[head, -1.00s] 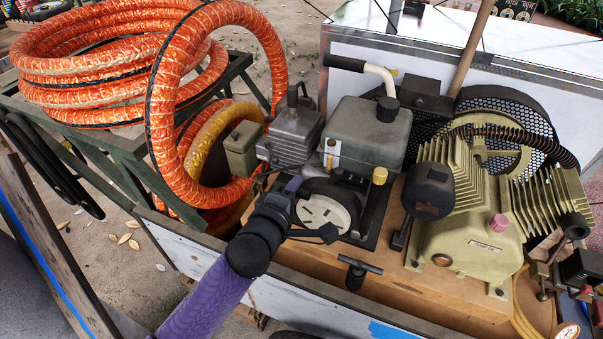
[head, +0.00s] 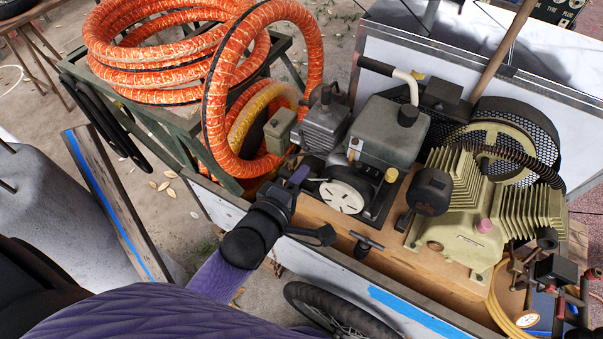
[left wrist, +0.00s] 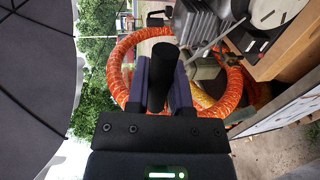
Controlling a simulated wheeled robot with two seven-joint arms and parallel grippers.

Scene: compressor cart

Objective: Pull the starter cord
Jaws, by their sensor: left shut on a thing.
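My left gripper (head: 296,180) reaches in from the lower left, beside the small engine. In the left wrist view its two purple fingers (left wrist: 164,84) are shut on a black cylindrical grip (left wrist: 165,58), which looks like the starter handle. The engine's white slotted starter disc (head: 343,197) is just right of the gripper, and a little of it shows at the top right of the left wrist view (left wrist: 267,12). The fingers hide most of the grip in the head view. My right gripper is not in view.
The grey tank (head: 388,132) and cream compressor (head: 465,225) stand on the wooden deck. A black T-shaped handle (head: 366,243) stands near the deck's front edge. Orange hose coils (head: 160,75) lie behind left. A wheel (head: 335,310) sits below the cart's side. Ground at left is partly open.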

